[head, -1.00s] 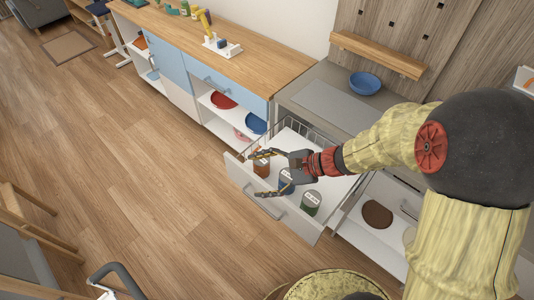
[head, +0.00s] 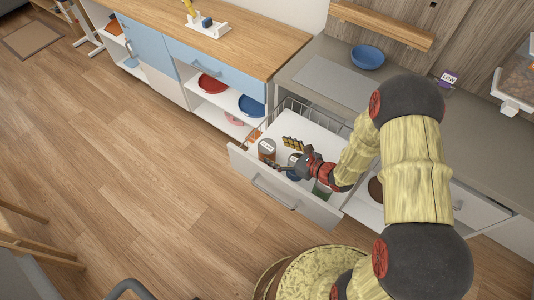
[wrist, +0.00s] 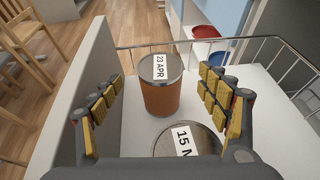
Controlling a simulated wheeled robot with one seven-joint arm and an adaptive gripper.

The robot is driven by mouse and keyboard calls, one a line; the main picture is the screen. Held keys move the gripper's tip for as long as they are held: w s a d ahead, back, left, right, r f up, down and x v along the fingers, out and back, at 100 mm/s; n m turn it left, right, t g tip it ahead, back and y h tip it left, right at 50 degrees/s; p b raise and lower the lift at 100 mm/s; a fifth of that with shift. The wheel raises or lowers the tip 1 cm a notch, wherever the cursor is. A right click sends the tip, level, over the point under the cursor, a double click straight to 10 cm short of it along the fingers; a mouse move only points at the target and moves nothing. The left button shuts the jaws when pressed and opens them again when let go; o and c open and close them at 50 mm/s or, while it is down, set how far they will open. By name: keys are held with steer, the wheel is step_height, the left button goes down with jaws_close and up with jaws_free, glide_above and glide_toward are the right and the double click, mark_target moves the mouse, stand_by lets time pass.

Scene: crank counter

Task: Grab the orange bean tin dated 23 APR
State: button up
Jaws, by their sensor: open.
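The orange tin dated 23 APR (wrist: 160,97) stands upright in the open drawer, ahead of my gripper in the wrist view. Its label reads "23 APR" on top. In the head view a tin with a white label (head: 267,150) stands at the drawer's left end, just beyond my gripper (head: 284,155). In the wrist view my gripper (wrist: 160,84) is open, its yellow-padded fingers apart on either side of the orange tin, with gaps. A second tin (wrist: 190,138), label starting "15 M", is nearer, partly hidden by my gripper.
The drawer's white front (head: 285,195) and wire rail (wrist: 255,42) bound the space around the tins. A green tin (head: 321,190) stands at the near right, partly covered by my arm. A blue bowl (head: 366,57) sits on the counter.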

mark_target(270, 148)
steer(key=b+x, duration=0.1)
steer(key=x, duration=0.3)
steer(key=shift+s+f, duration=0.1)
steer(key=shift+f, duration=0.05)
steer(key=shift+w+a+b, duration=0.25)
steer(key=shift+w+b, duration=0.1)
steer(key=shift+w, duration=0.05)
steer(key=shift+c, duration=0.2)
steer(key=c, duration=1.9)
jaws_close()
